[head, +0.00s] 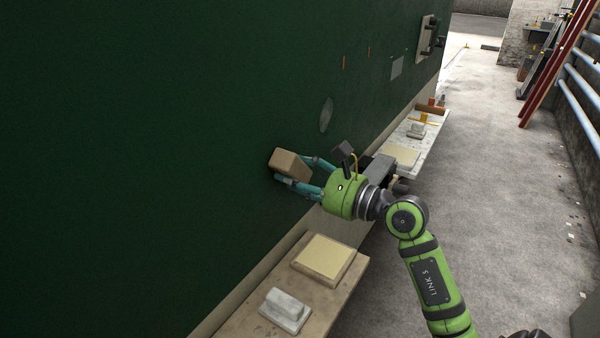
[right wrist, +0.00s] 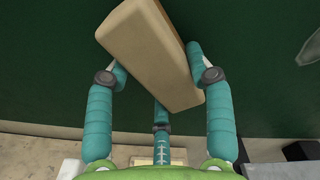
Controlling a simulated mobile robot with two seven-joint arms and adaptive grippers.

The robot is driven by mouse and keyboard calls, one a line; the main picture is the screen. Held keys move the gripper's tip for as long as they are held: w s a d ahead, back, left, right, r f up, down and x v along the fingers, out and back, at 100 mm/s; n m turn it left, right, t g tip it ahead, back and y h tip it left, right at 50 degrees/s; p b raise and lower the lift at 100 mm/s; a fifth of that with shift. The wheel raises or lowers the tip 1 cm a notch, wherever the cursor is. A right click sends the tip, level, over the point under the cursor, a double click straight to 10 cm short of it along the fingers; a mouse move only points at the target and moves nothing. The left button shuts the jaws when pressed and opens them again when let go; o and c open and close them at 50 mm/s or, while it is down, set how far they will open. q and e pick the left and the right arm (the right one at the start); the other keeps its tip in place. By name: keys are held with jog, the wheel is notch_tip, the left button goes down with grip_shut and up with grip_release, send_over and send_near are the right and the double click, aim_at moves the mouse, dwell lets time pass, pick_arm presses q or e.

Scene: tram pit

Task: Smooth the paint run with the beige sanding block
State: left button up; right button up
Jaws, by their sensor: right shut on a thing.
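The beige sanding block (head: 288,164) is held in my right gripper (head: 297,173), close to the dark green panel (head: 180,130). I cannot tell whether the block touches the panel. In the right wrist view the block (right wrist: 152,50) sits tilted between the teal fingers (right wrist: 158,80), which are shut on it. I cannot make out a paint run for certain; the panel around the block looks plain, and the part behind the block is hidden. My left gripper is not in view.
A grey oval patch (head: 326,115) and two small orange marks (head: 344,62) are on the panel. A near shelf (head: 240,325) holds a cream pad (head: 324,258) and a grey-white block (head: 285,309). A farther white shelf (head: 425,148) holds several items. The concrete floor (head: 490,200) at right is mostly clear.

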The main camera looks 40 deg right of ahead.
jog(key=shift+s+a, duration=0.2)
jog(key=shift+a, duration=0.35)
jog(key=shift+s+d+f, duration=0.15)
jog(key=shift+s, duration=0.2)
jog(key=b+v, duration=0.3)
jog(key=v, duration=0.3)
